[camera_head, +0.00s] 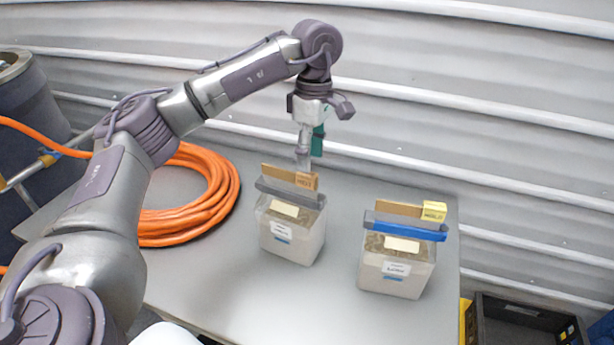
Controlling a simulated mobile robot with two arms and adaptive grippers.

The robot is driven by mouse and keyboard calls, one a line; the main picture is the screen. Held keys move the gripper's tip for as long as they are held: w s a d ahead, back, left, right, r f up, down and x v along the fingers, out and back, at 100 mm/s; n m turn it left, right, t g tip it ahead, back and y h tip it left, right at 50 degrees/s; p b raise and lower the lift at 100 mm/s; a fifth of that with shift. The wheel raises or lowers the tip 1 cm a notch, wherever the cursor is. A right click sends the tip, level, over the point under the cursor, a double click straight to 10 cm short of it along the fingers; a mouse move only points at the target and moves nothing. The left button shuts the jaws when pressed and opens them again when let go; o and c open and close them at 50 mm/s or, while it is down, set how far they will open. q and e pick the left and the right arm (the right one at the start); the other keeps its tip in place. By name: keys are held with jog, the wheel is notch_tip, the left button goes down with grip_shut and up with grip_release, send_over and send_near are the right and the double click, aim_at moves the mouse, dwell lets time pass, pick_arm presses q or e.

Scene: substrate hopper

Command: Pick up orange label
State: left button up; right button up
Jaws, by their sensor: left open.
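The orange label (307,181) is a small tag at the right end of a brown strip (279,173) on the left container (290,240). This container is a clear bin with a grey bar across its top. My left gripper (305,160) points down just above and behind the orange label. It is open, and I see nothing held in it. Its fingers overlap in this view, so the gap to the label is hard to judge. A yellow label (433,211) sits on the right container (396,272), which has a blue bar. My right gripper is not in view.
Both containers stand on a grey table (215,295). A coiled orange hose (205,205) lies on its left part. A corrugated wall (450,90) rises close behind. A dark crate (525,325) stands beyond the table's right edge. The front of the table is clear.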

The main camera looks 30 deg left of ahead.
aim_at(307, 180)
pick_arm(q)
jog(key=shift+s+f, duration=0.1)
jog(key=shift+f, duration=0.15)
jog(key=f+p, duration=0.2)
jog(key=f, duration=0.2)
jog(key=shift+a+f+p, duration=0.2)
jog(key=shift+a+p, duration=0.05)
jog(key=shift+p, duration=0.15)
jog(key=shift+f, duration=0.3)
jog(key=c, duration=0.8)
